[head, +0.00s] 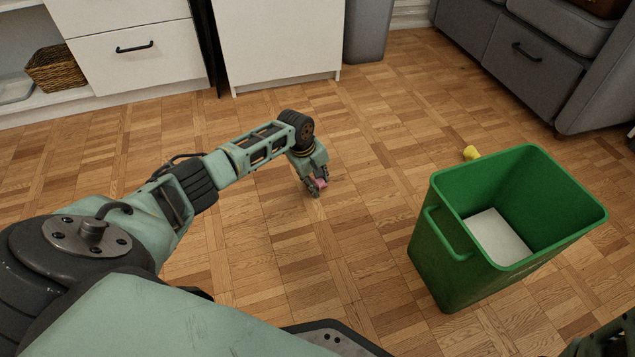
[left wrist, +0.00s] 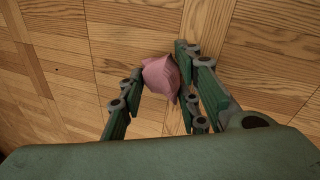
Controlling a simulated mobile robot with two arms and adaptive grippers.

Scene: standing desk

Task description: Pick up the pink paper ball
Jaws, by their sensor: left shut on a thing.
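The pink paper ball (left wrist: 161,77) is a small crumpled lump between the fingers of my left gripper (left wrist: 165,85) in the left wrist view. The fingers are shut on it, one on each side. In the head view my left gripper (head: 315,188) points down close to the wooden floor, and a bit of the pink paper ball (head: 320,183) shows between its fingers. I cannot tell whether the ball touches the floor. At the bottom right corner a dark green part shows, with no right gripper fingers visible.
A green bin (head: 445,268) with a white sheet (head: 497,236) inside stands on the floor at the right. A yellow object (head: 471,153) lies behind it. White cabinets (head: 135,45) and grey drawers (head: 525,65) line the back. The floor between gripper and bin is clear.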

